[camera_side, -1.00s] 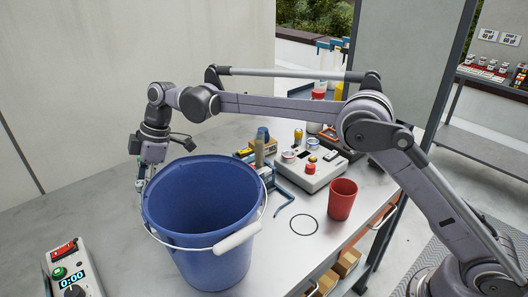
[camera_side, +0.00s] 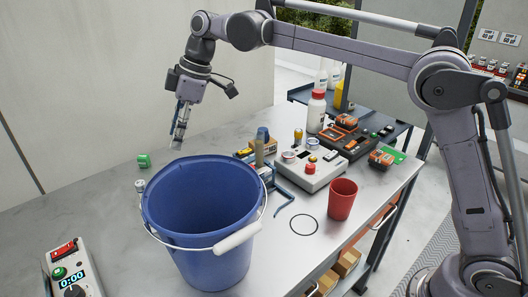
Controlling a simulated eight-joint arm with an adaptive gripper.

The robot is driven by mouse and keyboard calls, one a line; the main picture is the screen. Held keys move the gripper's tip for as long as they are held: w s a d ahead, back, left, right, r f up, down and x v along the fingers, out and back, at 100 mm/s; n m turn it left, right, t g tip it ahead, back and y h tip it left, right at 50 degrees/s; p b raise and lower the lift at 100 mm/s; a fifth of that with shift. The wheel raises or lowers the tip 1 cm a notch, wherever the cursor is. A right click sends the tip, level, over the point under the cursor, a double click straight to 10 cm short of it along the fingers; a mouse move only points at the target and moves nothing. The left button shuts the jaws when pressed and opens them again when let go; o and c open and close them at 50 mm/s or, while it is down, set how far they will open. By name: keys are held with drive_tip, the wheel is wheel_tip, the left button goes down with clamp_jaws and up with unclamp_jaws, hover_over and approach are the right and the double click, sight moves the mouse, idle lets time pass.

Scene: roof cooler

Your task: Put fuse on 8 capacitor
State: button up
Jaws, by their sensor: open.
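My gripper (camera_side: 178,141) is open and points down above the table, behind the left rim of a blue bucket. I cannot tell which object is the fuse or the 8 capacitor, as no marking is readable. A small greyish cylinder (camera_side: 140,186) stands close by the bucket's left rim, its lower part hidden. A green block (camera_side: 144,160) lies on the table left of my gripper. A cylinder with a blue top (camera_side: 263,134), an olive-tan cylinder (camera_side: 259,151) and a yellow cylinder (camera_side: 298,135) stand to the right, beyond the bucket.
The blue bucket (camera_side: 220,250) fills the front middle. A white device with knobs (camera_side: 318,177), a blue bracket (camera_side: 283,208), a red cup (camera_side: 342,201) and a dark orange-topped device (camera_side: 345,140) stand right. A timer box (camera_side: 72,268) is front left.

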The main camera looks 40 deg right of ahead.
drive_tip(key=s+d+f+m+t+h, duration=0.1)
drive_tip(key=s+d+f+m+t, duration=0.1)
drive_tip(key=s+d+m, duration=0.5)
drive_tip(key=s+d+f+m+t+h, duration=0.1)
drive_tip(key=s+d+m+t+h, duration=0.15)
drive_tip(key=s+d, duration=0.95)
drive_tip(key=s+d+f+m, duration=0.3)
drive_tip(key=s+d+f, duration=0.1)
drive_tip(key=s+f, duration=0.3)
drive_tip(key=shift+s+d+f+m+t, duration=0.15)
drive_tip(key=shift+s+f+m+t, duration=0.25)
drive_tip(key=shift+f, duration=0.1)
